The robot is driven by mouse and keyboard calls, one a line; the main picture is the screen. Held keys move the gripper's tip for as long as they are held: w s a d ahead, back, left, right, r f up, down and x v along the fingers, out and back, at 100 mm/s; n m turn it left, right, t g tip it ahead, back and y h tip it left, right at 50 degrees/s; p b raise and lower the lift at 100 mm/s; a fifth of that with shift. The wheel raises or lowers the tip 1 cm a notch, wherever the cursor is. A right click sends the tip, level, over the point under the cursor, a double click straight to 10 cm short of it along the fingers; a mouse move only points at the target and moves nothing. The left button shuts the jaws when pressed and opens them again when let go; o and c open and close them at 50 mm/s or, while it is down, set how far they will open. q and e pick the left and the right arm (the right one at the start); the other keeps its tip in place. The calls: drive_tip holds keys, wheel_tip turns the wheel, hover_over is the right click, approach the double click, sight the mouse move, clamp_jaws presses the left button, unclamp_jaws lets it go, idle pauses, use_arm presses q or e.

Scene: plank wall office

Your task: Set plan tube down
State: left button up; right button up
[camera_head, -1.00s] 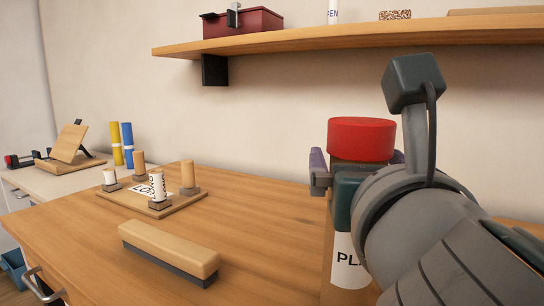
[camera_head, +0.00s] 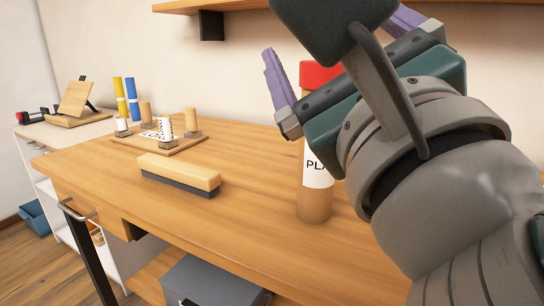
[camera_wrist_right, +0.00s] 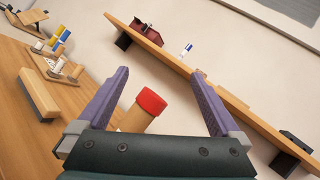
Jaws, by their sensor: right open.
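The plan tube (camera_head: 314,205) is a tan cylinder with a red cap and a white label that reads "PLA". It stands upright on the wooden desk in the head view, partly hidden behind my right gripper. My right gripper (camera_head: 345,60) is open, its purple fingers spread wide, above and in front of the tube and apart from it. In the right wrist view the red cap (camera_wrist_right: 151,102) shows beyond the open fingers, with nothing held between them. My left gripper is not in view.
A wooden block eraser (camera_head: 180,174) lies on the desk (camera_head: 240,225). Behind it is a board (camera_head: 170,149) with several pegs. Yellow and blue tubes (camera_head: 126,95) stand at the back left. A wall shelf (camera_wrist_right: 190,72) runs above. The desk's front middle is clear.

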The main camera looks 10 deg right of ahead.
drive_tip(key=s+a+f+n+g+y, duration=0.25)
drive_tip(key=n+y, duration=0.25)
drive_tip(key=n, duration=0.3)
drive_tip(key=s+a+f+n+g+y, duration=0.1)
drive_tip(key=s+a+n+g+y, duration=0.15)
drive_tip(key=a+n+y, duration=0.4)
drive_tip(key=s+d+f+n+g+h, duration=0.2)
drive_tip(key=s+f+n+g, duration=0.15)
drive_tip(key=f+n, duration=0.25)
drive_tip(key=s+d+f+n+g+h, duration=0.2)
drive_tip(key=f+n+g, duration=0.2)
drive_tip(key=f+n, duration=0.15)
drive_tip(key=s+d+f+n+g+h, duration=0.3)
drive_tip(key=s+d+f+g+h, duration=0.3)
drive_tip(key=s+d+f+h, duration=0.3)
drive_tip(key=s+d+f, duration=0.3)
drive_tip(key=d, duration=0.3)
drive_tip(key=shift+d+f+n, duration=0.3)
drive_tip(key=shift+f+n, duration=0.05)
drive_tip(key=shift+n, duration=0.05)
